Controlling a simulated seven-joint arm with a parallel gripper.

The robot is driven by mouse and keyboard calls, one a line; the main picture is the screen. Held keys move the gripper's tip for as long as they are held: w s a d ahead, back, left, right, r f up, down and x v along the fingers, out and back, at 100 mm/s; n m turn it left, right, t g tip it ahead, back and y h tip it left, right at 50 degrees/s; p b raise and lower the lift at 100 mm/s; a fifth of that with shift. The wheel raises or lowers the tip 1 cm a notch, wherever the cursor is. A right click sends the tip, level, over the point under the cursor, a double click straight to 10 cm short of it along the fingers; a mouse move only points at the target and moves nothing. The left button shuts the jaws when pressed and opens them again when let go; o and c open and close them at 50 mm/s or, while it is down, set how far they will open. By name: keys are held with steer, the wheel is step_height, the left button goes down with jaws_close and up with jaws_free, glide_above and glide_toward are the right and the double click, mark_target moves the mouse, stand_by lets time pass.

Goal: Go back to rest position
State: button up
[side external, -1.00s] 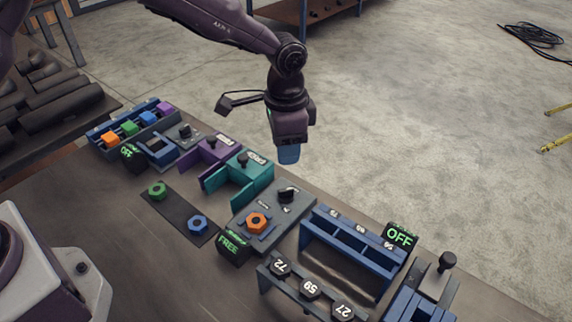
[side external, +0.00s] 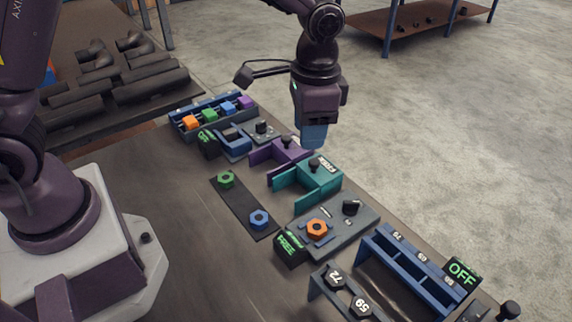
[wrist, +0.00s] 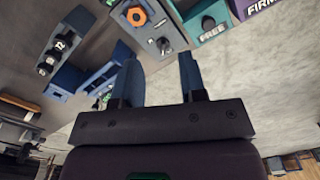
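My gripper (side external: 313,138) hangs in the air above the far edge of the bench, over the purple and teal fixtures, touching nothing that I can see. In the wrist view its two blue fingers (wrist: 160,75) stand apart with nothing between them. An orange nut (side external: 317,227) sits on a grey plate fixture (side external: 338,222) with a black knob and a sign reading FREE. A green nut (side external: 226,179) and a blue nut (side external: 259,219) lie on a dark strip (side external: 241,200).
A blue rack (side external: 415,268) with an OFF sign (side external: 462,271) stands at the right. A blue tray (side external: 215,121) holds several coloured blocks. Purple (side external: 279,152) and teal (side external: 307,181) fixtures stand between. Dark pipes (side external: 150,84) lie on a table behind.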

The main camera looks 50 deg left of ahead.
steer(key=s+a+r+n+t, duration=0.3)
steer(key=s+a+r, duration=0.2)
steer(key=s+r, duration=0.3)
steer(key=s+a+r+n+t, duration=0.25)
steer(key=s+a+r, duration=0.35)
steer(key=s, duration=0.5)
steer(key=m+g, duration=0.5)
steer(key=m, duration=0.3)
glide_toward(352, 201)
step_height(352, 201, down, 9)
steer(key=shift+w+a+f, duration=0.1)
steer(key=shift+a+f, duration=0.05)
steer(key=shift+f, duration=0.05)
